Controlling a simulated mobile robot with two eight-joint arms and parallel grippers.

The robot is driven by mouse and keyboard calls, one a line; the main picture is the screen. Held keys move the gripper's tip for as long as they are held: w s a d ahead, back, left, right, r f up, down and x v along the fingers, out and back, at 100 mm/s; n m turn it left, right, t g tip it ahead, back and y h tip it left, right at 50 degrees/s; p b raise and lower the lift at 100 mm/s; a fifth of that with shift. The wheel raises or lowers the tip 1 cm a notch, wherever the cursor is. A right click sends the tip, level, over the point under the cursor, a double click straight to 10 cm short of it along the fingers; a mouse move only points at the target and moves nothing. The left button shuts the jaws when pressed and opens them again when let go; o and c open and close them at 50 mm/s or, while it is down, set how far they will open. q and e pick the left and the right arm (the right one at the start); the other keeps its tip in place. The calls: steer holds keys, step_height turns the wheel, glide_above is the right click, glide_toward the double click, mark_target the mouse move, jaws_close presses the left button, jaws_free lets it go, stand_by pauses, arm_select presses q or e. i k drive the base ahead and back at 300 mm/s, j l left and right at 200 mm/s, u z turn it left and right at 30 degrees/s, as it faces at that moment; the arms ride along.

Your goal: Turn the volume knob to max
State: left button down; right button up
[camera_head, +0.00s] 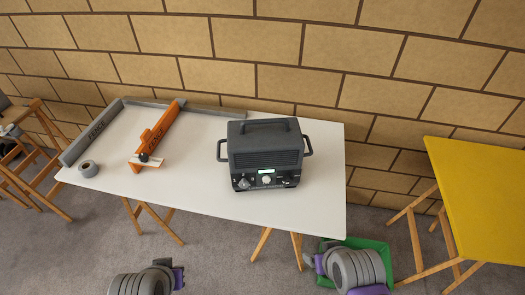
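A dark grey radio (266,158) stands upright on the white table (210,190), with a carrying handle on top and a side handle at each end. Its front panel faces me and has a small lit green display (266,172). A pale round knob (266,180) sits below the display. Other dark controls (243,183) are on the panel's left and right. The markings are too small to read, so I cannot tell which control is the volume knob or how it is set. Parts of my arms show at the bottom edge, away from the radio; no gripper fingertips show.
An orange tool (158,130) and a grey tape roll (89,168) lie on the table's left part. Grey rails (92,132) edge its left and back. A yellow table (485,200) stands at right, a green bin (365,245) below. The table in front of the radio is clear.

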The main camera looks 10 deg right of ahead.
mark_target(290, 180)
steer(key=k+l+u, duration=0.1)
steer(key=l+u, duration=0.25)
steer(key=k+l+u, duration=0.15)
steer(key=u, duration=0.2)
steer(key=k+l+u, duration=0.15)
steer(key=u, duration=0.2)
